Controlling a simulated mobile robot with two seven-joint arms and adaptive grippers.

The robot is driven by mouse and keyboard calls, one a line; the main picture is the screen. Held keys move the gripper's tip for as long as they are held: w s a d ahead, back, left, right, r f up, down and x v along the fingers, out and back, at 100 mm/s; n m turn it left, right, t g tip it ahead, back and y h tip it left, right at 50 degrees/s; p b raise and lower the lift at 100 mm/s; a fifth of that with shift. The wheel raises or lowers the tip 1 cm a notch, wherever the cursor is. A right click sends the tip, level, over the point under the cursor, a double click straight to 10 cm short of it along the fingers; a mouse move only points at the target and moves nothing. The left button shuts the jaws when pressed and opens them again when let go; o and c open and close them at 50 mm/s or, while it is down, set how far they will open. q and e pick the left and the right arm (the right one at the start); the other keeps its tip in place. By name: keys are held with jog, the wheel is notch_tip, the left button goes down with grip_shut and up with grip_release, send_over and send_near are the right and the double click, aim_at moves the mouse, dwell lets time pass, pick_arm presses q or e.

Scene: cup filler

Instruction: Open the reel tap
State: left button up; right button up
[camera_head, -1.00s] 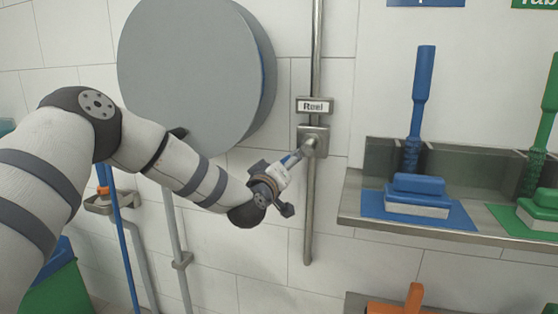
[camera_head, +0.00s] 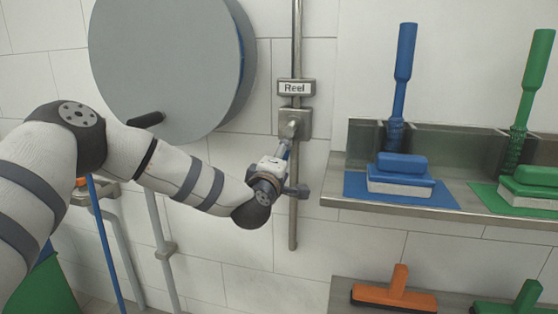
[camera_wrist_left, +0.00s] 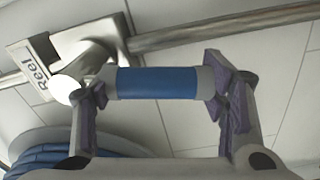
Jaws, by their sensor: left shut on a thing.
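The reel tap (camera_head: 293,124) is a metal valve on a vertical pipe, just below the "Reel" sign (camera_head: 295,88). Its lever has a blue handle (camera_head: 285,149), which slants down and a little left from the valve. My left gripper (camera_head: 281,161) is shut on this handle. In the left wrist view, the blue handle (camera_wrist_left: 157,83) lies across between the two fingers, with the grey valve and sign (camera_wrist_left: 42,72) at left. My right gripper is not in view.
A large grey hose reel (camera_head: 165,65) hangs on the wall left of the tap. A steel shelf (camera_head: 440,205) with blue and green brushes stands to the right. The wall below the tap is clear.

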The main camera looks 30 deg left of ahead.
pick_arm(q)
jog(key=shift+d, duration=0.1)
dwell(0.4)
jog(key=o, duration=1.7)
jog(key=v, duration=1.2)
